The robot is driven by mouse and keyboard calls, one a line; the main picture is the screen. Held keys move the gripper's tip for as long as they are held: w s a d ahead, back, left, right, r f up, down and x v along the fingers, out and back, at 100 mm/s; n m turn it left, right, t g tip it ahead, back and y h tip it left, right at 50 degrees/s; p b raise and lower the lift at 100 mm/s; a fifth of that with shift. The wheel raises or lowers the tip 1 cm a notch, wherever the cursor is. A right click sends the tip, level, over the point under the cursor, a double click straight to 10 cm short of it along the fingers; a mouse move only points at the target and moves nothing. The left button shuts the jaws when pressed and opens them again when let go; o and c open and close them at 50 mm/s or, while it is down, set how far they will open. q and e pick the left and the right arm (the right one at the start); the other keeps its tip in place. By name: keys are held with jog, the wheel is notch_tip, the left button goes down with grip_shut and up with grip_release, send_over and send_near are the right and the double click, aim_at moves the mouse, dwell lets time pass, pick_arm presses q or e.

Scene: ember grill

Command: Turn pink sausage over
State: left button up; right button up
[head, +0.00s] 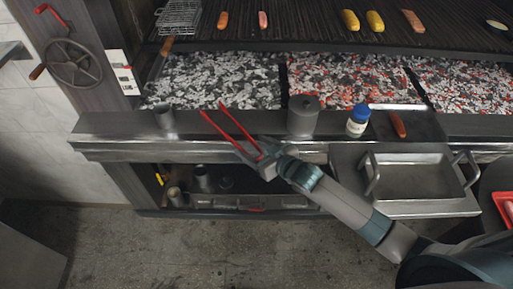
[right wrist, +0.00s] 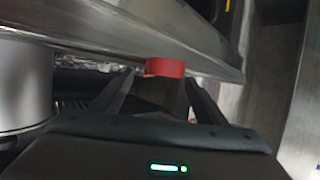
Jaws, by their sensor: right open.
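My right gripper (head: 252,148) is at that joined end, just in front of the ledge. In the right wrist view its fingers are apart, with the red end of the tongs (right wrist: 165,67) between or just beyond the fingertips (right wrist: 160,76). I cannot tell whether they touch. My left gripper is not in view.
Coals (head: 215,80) glow below. A grey canister (head: 303,117) and blue-capped jar (head: 358,121) stand right of the tongs. A metal tray (head: 412,207) is at the right.

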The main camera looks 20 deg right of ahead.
jog(key=b+v, duration=0.3)
jog(key=v, duration=1.4)
jog(key=shift+s+b, duration=0.2)
jog(key=shift+b, duration=0.2)
jog(key=shift+d+r, duration=0.1)
dwell(0.5)
jog(key=shift+c, duration=1.2)
jog(key=f+p+x, duration=0.1)
jog(key=p+x, duration=0.3)
jog(key=x, duration=0.5)
jog(key=shift+a+p, duration=0.25)
jog(key=shift+p, duration=0.15)
jog(key=shift+s, duration=0.1)
